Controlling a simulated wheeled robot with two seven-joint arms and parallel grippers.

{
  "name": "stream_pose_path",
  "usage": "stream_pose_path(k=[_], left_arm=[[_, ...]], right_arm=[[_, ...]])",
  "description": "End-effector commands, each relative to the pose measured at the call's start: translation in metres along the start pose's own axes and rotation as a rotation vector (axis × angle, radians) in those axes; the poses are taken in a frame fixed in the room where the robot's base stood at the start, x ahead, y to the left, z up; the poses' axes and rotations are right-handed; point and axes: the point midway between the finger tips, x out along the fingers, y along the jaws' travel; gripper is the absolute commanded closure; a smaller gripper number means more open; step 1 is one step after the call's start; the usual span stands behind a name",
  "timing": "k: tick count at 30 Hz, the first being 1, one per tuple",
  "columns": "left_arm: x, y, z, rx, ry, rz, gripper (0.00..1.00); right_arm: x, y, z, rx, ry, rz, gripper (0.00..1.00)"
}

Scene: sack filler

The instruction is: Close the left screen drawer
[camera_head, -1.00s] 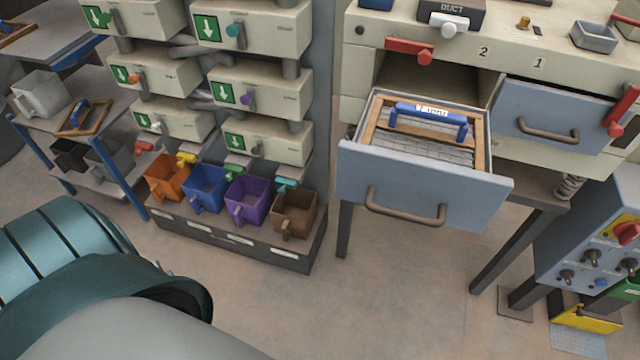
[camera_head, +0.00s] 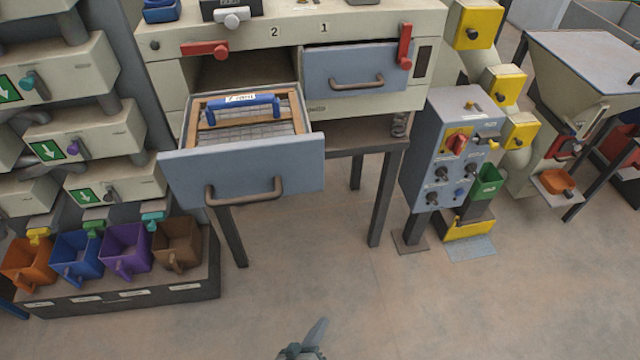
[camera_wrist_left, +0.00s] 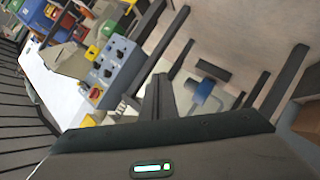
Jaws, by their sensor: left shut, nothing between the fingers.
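The left screen drawer (camera_head: 241,178), below the number 2, is pulled far out of the cream machine. It has a blue-grey front with a brown bar handle (camera_head: 244,195). A wood-framed mesh screen with a blue handle (camera_head: 242,107) lies in it. The right drawer (camera_head: 352,72), below the number 1, is shut. My left gripper (camera_head: 312,335) shows at the bottom edge of the head view, well in front of and apart from the drawer. Its fingers, also in the left wrist view (camera_wrist_left: 158,97), are shut and empty. My right gripper is not in view.
A red lever (camera_head: 205,48) lies level above the left drawer; another (camera_head: 405,46) hangs upright beside the right drawer. Coloured bins (camera_head: 124,250) stand at lower left. A control box (camera_head: 453,150) stands right of the machine. The floor in front is clear.

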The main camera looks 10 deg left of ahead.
Motion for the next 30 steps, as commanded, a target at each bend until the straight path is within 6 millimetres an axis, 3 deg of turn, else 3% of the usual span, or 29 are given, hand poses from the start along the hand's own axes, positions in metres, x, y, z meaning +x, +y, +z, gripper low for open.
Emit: stream_pose_path(k=[1,4,6,9,12,16,21,25,30], left_arm=[[0.008,0.042,-0.027,-0.084,0.08,0.075,1.0],[0.008,0.119,-0.082,-0.285,0.23,0.219,1.0],[-0.002,0.17,-0.122,-0.448,0.327,0.328,1.0],[-0.028,0.23,-0.177,-0.701,0.445,0.475,1.0],[-0.063,0.273,-0.224,-0.972,0.534,0.605,1.0],[-0.111,0.306,-0.273,-1.346,0.61,0.738,1.0],[-0.165,0.321,-0.308,-1.839,0.639,0.819,1.0],[-0.19,0.321,-0.316,-2.131,0.627,0.811,1.0],[-0.204,0.32,-0.316,-2.327,0.609,0.774,1.0]], right_arm=[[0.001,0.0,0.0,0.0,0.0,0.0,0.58],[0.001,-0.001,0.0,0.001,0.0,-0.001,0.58],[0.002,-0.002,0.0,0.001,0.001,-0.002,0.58],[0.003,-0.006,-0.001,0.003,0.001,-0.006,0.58],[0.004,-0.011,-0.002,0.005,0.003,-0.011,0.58],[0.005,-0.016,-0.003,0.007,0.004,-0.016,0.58],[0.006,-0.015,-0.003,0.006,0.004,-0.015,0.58],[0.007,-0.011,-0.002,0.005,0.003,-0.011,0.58],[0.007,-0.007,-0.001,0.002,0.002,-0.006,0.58]])
